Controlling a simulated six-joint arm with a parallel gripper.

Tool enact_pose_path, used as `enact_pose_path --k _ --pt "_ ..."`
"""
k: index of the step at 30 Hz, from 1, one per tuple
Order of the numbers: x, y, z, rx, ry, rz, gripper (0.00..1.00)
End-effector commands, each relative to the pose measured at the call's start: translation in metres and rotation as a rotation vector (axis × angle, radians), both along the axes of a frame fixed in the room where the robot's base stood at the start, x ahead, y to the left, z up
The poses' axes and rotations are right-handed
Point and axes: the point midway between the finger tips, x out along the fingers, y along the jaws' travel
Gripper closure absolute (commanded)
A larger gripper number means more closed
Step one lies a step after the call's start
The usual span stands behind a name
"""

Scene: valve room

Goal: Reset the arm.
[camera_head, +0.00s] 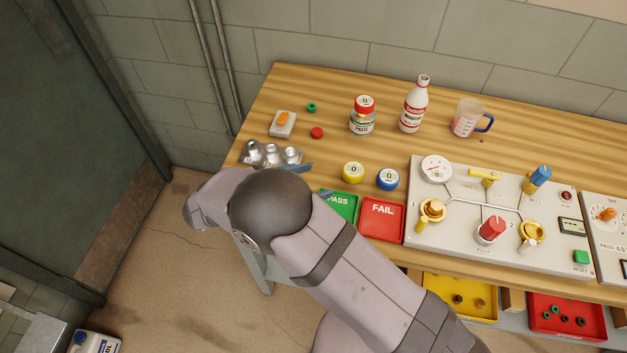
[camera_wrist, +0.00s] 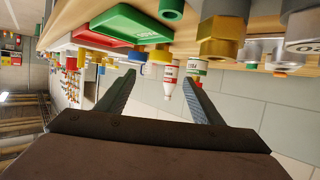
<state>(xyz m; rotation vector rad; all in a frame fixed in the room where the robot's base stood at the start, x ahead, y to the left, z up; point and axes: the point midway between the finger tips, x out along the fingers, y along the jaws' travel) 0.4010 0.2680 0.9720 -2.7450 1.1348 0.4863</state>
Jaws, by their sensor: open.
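My gripper (camera_wrist: 160,80) shows in the wrist view with its two fingers spread apart and nothing between them. It hangs in the air, apart from the bench items that show beyond it. In the head view my arm reaches up from the lower right and bends beside the left front of the wooden bench (camera_head: 330,92). The bent arm hides most of my gripper there. The green PASS tray (camera_head: 340,204) is partly covered by my arm. The red FAIL tray (camera_head: 381,220) is empty beside it. Both trays appear upside down in the wrist view.
A silver fitting holder (camera_head: 268,156) stands close to my wrist. Yellow (camera_head: 353,172) and blue (camera_head: 388,179) lidded pots, a paste jar (camera_head: 362,118), a white bottle (camera_head: 413,105) and a measuring jug (camera_head: 467,118) stand on the bench. A valve panel (camera_head: 465,210) fills the right.

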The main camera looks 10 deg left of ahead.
Motion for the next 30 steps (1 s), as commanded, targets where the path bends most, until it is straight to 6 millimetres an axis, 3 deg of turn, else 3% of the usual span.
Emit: enact_pose_path --k 10,13,17,24,27,30 --pt "0.0 0.0 0.0 0.0 0.0 0.001 0.39" --pt "0.011 0.0 0.006 0.024 -0.008 0.018 0.39" --pt "0.047 0.0 0.022 0.099 -0.03 0.087 0.39" --pt "0.141 -0.004 0.08 0.319 -0.043 0.355 0.39" --pt "0.163 -0.011 0.104 0.395 -0.005 0.487 0.39" --pt "0.169 -0.023 0.122 0.451 0.066 0.607 0.39"
